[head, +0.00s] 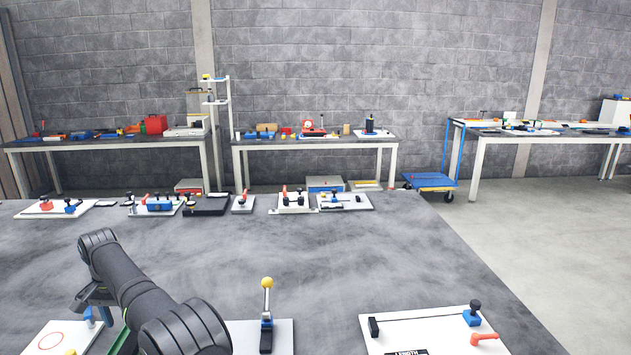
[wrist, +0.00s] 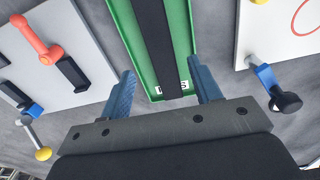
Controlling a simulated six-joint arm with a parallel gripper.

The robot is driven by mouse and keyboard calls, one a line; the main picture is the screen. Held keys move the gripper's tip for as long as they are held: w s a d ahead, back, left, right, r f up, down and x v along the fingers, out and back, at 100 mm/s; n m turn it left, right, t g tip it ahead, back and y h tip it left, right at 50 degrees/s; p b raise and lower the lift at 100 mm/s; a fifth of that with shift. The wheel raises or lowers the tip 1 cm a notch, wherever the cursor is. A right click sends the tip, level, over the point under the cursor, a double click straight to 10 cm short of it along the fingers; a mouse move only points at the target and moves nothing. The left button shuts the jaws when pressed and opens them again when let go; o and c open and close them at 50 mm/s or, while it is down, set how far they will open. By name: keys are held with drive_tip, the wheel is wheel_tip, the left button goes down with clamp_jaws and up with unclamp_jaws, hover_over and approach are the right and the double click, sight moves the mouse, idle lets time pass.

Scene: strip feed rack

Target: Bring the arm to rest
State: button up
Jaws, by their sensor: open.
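My gripper (wrist: 166,88) is open, with its two blue fingers apart and nothing held between them. Beyond the fingertips, a green channel (wrist: 119,9) holds a black strip (wrist: 158,40); small black-and-white markings show near the channel's close end. The wrist view does not make clear how far the fingers are above the channel. In the head view my arm reaches over the lower left of the bench (head: 330,240), and only a bit of the green channel (head: 122,341) shows beside it. The fingertips are hidden there.
A white board with a red circle (head: 50,340) lies left of my arm. A yellow-knobbed lever (head: 267,300) stands right of it. A white plate (head: 440,325) with a red handle lies further right. Several fixtures line the far edge; mid-bench is clear.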

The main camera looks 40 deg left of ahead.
sight(131, 342)
wheel_tip(131, 342, down, 7)
drive_tip(key=shift+f, duration=0.1)
drive_tip(key=r, duration=0.5)
drive_tip(key=shift+w, duration=0.2)
drive_tip(key=w+d+r, duration=0.6)
drive_tip(key=w+r, duration=0.1)
drive_tip(key=w, duration=0.2)
drive_tip(key=w+d, duration=0.3)
drive_tip(key=w, duration=0.5)
drive_tip(key=w+d+m, duration=0.1)
drive_tip(key=w+d, duration=0.3)
drive_tip(key=w, duration=0.4)
drive_tip(key=w+d+m, duration=0.1)
drive_tip(key=w+d, duration=0.2)
drive_tip(key=w, duration=0.5)
drive_tip(key=shift+w+d+f, duration=0.15)
drive_tip(key=shift+w+d, duration=0.1)
drive_tip(key=shift+w, duration=0.05)
drive_tip(key=w+d+f+m, duration=0.1)
drive_tip(key=w+d+m, duration=0.2)
drive_tip(key=w+d, duration=1.4)
drive_tip(key=shift+d+f, duration=0.15)
drive_tip(key=shift+d, duration=0.75)
